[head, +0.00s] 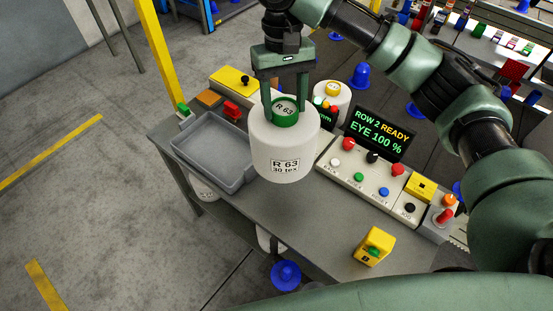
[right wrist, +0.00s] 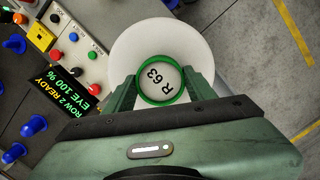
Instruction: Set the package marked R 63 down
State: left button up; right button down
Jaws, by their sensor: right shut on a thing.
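The package marked R 63 (head: 284,150) is a large white yarn bobbin with a green ring on top and a label reading "R 63 30 tex". My right gripper (head: 285,108) is shut on its green top from above. The package looks upright; whether its base touches the table is hard to tell. In the right wrist view the white package (right wrist: 135,48) shows between the two green fingers (right wrist: 160,90), with "R 63" on its cap. My left gripper is not in view.
The grey table (head: 290,215) has bare space at its front. An empty grey tray (head: 240,181) lies left of the package. A button panel (head: 368,180) and display (head: 376,134) stand right. A yellow box (head: 373,246) stands at the front right. Another white bobbin (head: 334,96) is behind.

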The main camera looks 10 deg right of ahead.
notch_tip(320, 180, down, 20)
jog(key=shift+r+p, duration=0.25)
jog(key=shift+p, duration=0.2)
dwell(0.4)
jog(key=c, duration=0.5)
grip_release()
jog(key=shift+s+f, duration=0.15)
notch_tip(320, 180, up, 12)
jog(key=w+b, duration=0.1)
jog(key=b, duration=0.1)
jog(key=shift+w, duration=0.25)
